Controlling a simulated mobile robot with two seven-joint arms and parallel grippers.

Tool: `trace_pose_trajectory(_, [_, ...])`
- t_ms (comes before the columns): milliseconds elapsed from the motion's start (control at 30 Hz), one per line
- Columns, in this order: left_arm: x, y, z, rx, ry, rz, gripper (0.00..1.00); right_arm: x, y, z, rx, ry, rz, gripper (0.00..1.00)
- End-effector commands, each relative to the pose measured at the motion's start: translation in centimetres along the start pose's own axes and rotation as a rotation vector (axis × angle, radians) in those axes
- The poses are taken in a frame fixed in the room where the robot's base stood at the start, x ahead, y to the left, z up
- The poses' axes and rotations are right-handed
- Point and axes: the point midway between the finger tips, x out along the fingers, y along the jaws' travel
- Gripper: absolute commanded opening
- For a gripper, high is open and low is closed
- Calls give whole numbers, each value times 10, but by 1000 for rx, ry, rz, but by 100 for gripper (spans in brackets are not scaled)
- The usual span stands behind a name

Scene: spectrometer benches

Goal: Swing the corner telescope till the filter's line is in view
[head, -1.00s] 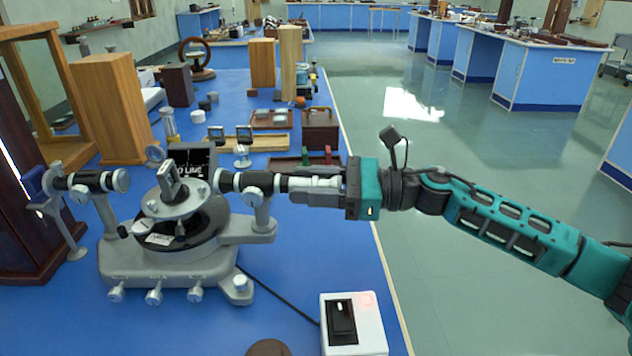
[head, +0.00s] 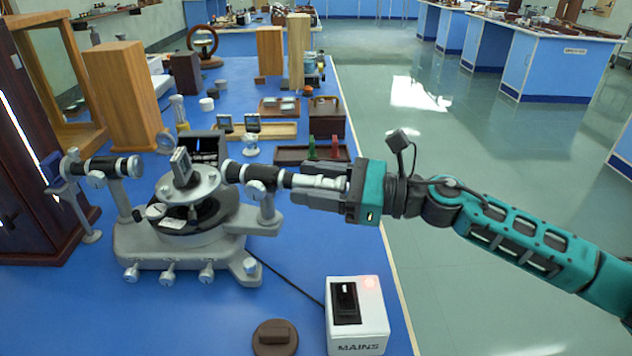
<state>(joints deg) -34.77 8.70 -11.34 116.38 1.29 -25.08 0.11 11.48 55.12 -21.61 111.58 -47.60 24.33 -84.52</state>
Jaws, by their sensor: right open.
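The spectrometer (head: 190,253) stands on the blue bench with a prism-like piece (head: 181,167) upright on its round table. Its telescope (head: 255,174) points right, toward my right gripper. The collimator (head: 105,167) is on the left, facing a dark cabinet. Behind the table, a small dark screen (head: 207,146) shows a bright bluish mark, partly hidden by the instrument. My right gripper (head: 312,186) is open, with its fingers at the pale outer end of the telescope; contact is hard to tell. My left gripper is not in view.
A white mains box (head: 362,312) with a black switch and glowing red lamp stands at the front, its cable running to the spectrometer. A brown round piece (head: 275,337) lies beside it. Wooden blocks and small trays (head: 311,151) stand behind.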

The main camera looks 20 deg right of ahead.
Motion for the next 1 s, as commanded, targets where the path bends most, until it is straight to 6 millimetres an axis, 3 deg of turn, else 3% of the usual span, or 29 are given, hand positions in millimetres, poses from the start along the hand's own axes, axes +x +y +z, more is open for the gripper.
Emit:
trace_pose_trajectory(267, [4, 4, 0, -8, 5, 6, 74, -15, 0, -3, 2, 3, -2, 52])
trace_pose_trajectory(1000, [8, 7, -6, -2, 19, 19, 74, -108, 0, -1, 3, 1, -1, 52])
